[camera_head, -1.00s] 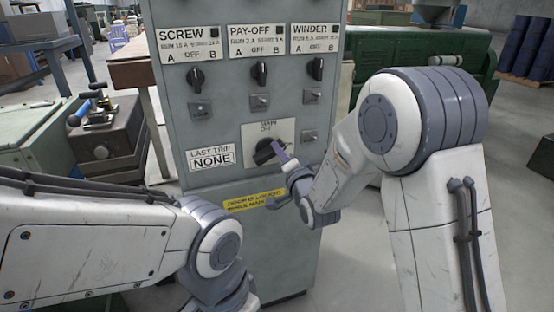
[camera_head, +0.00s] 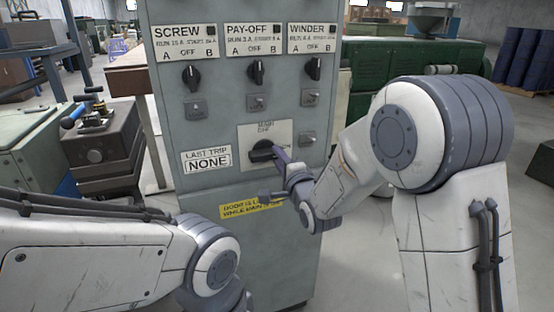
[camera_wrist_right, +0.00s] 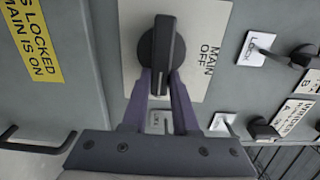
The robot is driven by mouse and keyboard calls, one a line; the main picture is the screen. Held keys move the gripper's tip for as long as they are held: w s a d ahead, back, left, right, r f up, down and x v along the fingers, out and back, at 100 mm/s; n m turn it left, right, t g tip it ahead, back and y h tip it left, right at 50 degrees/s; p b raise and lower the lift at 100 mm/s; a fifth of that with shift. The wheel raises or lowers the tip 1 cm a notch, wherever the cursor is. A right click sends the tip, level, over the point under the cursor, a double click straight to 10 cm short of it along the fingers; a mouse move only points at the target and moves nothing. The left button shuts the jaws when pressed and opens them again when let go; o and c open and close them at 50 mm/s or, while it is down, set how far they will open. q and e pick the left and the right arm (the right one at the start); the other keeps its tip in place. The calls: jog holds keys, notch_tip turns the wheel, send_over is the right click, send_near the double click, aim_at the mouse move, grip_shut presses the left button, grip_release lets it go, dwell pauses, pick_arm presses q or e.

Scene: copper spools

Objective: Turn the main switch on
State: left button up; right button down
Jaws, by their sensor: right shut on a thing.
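The main switch is a black rotary knob (camera_head: 262,151) on a pale plate (camera_head: 279,131), low on the grey cabinet front. It also shows large in the right wrist view (camera_wrist_right: 162,50), beside the words MAIN OFF. Its raised bar lies about level across the plate in the head view. My right gripper (camera_head: 280,158) reaches in from the right, its purple fingers shut on the bar's near end; in the right wrist view the fingertips (camera_wrist_right: 161,82) flank that end. The fingers partly hide the plate's right side. My left arm is at the lower left, its gripper out of view.
The SCREW (camera_head: 191,74), PAY-OFF (camera_head: 256,71) and WINDER (camera_head: 314,68) knobs sit above on the grey cabinet (camera_head: 217,124). A small lever (camera_head: 307,139) is right of the main plate. A yellow label (camera_head: 240,210) lies below. Free floor shows at right.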

jog(key=shift+f, duration=0.15)
jog(key=c, duration=0.7)
grip_release()
jog(key=shift+s, duration=0.15)
jog(key=shift+b+v, duration=2.55)
jog(key=shift+v, duration=2.55)
